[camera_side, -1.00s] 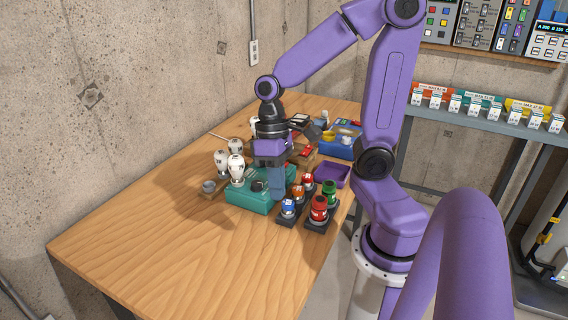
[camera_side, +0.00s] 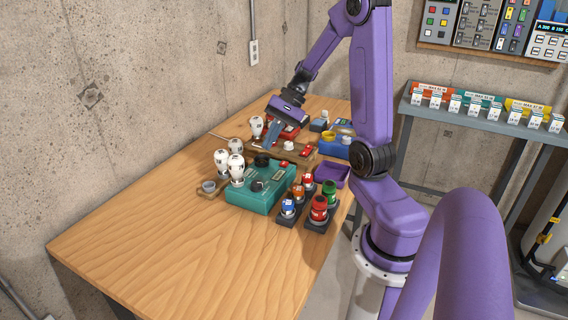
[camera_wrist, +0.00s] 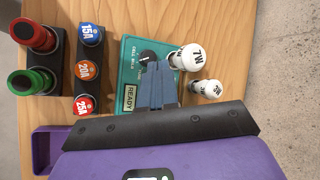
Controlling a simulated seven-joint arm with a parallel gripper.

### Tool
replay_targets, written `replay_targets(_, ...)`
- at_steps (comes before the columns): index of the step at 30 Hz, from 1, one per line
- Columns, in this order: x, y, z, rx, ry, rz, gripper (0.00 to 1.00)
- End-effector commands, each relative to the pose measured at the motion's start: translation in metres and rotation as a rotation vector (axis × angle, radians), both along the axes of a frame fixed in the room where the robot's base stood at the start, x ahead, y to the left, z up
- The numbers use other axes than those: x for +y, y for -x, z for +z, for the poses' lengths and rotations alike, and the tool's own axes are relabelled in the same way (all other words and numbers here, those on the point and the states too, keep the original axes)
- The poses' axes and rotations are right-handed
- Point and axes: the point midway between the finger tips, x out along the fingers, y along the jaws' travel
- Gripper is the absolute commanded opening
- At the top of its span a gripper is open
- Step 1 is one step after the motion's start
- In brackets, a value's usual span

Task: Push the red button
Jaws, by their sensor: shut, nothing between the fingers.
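My gripper (camera_side: 270,147) is shut and empty, tilted above the far part of the wooden table, behind the green box (camera_side: 252,201). Its fingers also show in the wrist view (camera_wrist: 157,88), in front of the green box. A red-capped cylinder (camera_side: 319,207) stands on a black base at the table's right; it appears at upper left in the wrist view (camera_wrist: 32,36). Small red parts also show on the green box (camera_side: 284,164) and on a wooden board (camera_side: 307,150). A red case (camera_side: 287,131) lies partly behind my gripper. I cannot tell which red part is the button.
White bulbs (camera_side: 236,168) stand left of and on the green box. A green-capped cylinder (camera_side: 329,191) and blue (camera_side: 288,206) and orange (camera_side: 298,192) caps stand to its right. A purple tray (camera_side: 334,173) and blue box (camera_side: 335,147) lie farther right. The table's front is clear.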

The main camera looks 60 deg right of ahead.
Motion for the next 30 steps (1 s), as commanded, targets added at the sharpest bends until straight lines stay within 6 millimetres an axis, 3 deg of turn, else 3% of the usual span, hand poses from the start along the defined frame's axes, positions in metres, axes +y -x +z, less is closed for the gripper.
replay_targets(6, -0.056, -0.002, 0.001, -0.019, -0.079, -0.269, 0.00)
replay_targets(12, -0.089, 0.001, 0.002, -0.038, -0.120, -0.422, 0.00)
replay_targets(18, -0.100, 0.003, 0.003, -0.047, -0.134, -0.470, 0.00)
replay_targets(30, -0.100, 0.003, 0.000, -0.047, -0.134, -0.470, 0.00)
